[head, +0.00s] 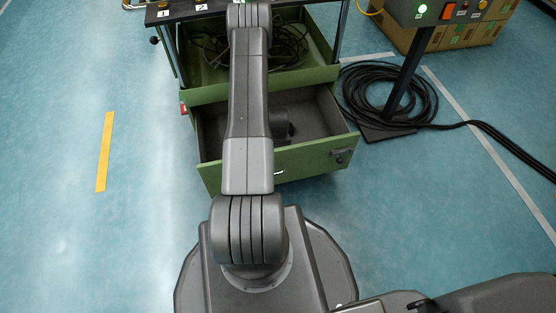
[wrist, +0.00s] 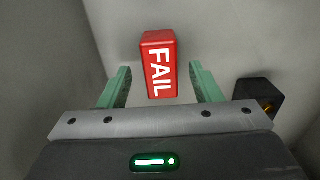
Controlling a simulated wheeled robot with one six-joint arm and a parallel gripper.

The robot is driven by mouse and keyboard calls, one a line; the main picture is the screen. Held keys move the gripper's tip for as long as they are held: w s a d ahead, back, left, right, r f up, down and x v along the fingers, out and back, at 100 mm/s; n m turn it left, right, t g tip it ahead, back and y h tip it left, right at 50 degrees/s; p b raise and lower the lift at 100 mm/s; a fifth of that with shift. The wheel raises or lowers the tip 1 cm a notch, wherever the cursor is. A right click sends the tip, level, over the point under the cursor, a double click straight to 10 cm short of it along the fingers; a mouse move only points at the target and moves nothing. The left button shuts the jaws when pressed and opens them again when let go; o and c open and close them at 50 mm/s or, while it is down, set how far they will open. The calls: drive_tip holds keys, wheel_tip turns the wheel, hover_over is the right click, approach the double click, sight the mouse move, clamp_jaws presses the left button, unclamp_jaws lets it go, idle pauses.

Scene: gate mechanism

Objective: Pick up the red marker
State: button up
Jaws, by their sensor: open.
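The red marker (wrist: 158,62) is a small red block with "FAIL" in white letters. In the wrist view it lies on a grey surface near the top centre. My gripper (wrist: 160,84) is open, with one green finger on each side of the marker and gaps between them and it. I cannot tell how far the fingers are above the surface. In the head view my arm reaches over the open drawer (head: 315,158) of the green cabinet; the marker and the fingers are hidden there.
A black block with a brass-coloured part (wrist: 258,97) lies just right of the right finger. Grey walls rise around the surface in the wrist view. In the head view, coiled black cable (head: 362,98) and a post on a black base stand right of the cabinet. The floor at left is clear.

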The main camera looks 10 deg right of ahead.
wheel_tip(320, 180, down, 3)
drive_tip(key=shift+w+a+r, duration=0.1)
drive_tip(key=shift+c, duration=0.5)
drive_tip(key=c, duration=1)
drive_tip(key=shift+r, duration=0.1)
drive_tip(key=shift+r, duration=0.1)
wheel_tip(320, 180, up, 30)
drive_tip(key=p, duration=1.3)
